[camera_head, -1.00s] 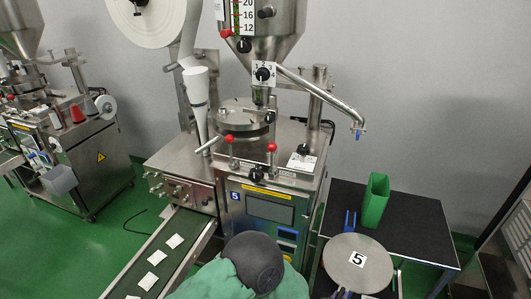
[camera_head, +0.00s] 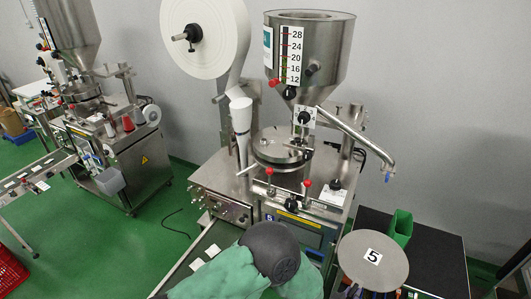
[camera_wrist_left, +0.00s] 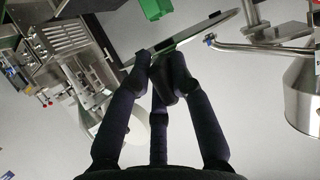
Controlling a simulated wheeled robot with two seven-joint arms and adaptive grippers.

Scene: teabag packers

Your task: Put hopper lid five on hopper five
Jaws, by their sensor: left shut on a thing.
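Hopper lid five is a flat round grey disc (camera_head: 385,270) with a white "5" label, at the lower right of the head view. My left gripper (camera_head: 351,290) is partly hidden under its near left edge. In the left wrist view, the dark fingers (camera_wrist_left: 163,66) are shut on the lid's rim, and the lid (camera_wrist_left: 205,35) shows nearly edge-on. Hopper five (camera_head: 335,52) is the steel funnel with the number scale, above the machine labelled 5. Its round top (camera_head: 310,15) looks open. The lid is apart from it, lower and to the right. My right gripper is not seen.
The packing machine (camera_head: 325,228) stands under the hopper. A steel arm (camera_head: 357,137) juts right from it, between lid and hopper in the head view. A white film roll (camera_head: 205,20) is left of the hopper. A green bin (camera_head: 401,226) stands on the black table (camera_head: 437,258).

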